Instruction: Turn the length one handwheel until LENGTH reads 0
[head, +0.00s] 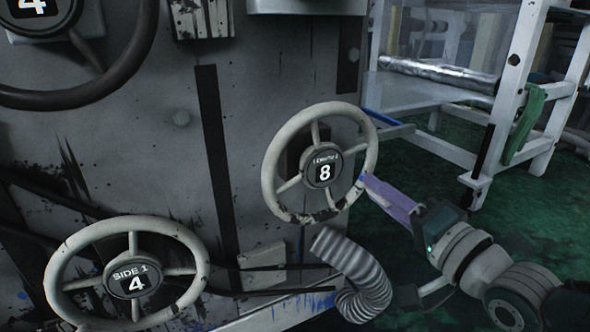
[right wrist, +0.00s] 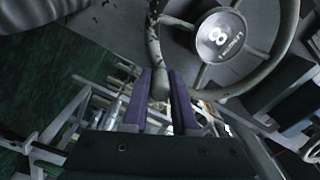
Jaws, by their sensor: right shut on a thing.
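The length handwheel (head: 273,165) is a pale, worn wheel on the grey machine panel, right of centre in the head view. Its hub (head: 323,170) reads 8 under a small label that looks like LENGTH 1. My right gripper (head: 366,184) comes in from the lower right and is shut on the wheel's right rim. In the right wrist view the purple fingers (right wrist: 161,100) stand either side of the rim, and the hub (right wrist: 222,37) shows 8 upside down. My left gripper is not in view.
A SIDE 1 handwheel (head: 62,275) reading 4 is at lower left. A dark wheel (head: 75,97) reading 4 is at upper left. A ribbed hose (head: 350,268) curves below the length wheel. A white frame (head: 497,120) with a film roll stands on green floor at right.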

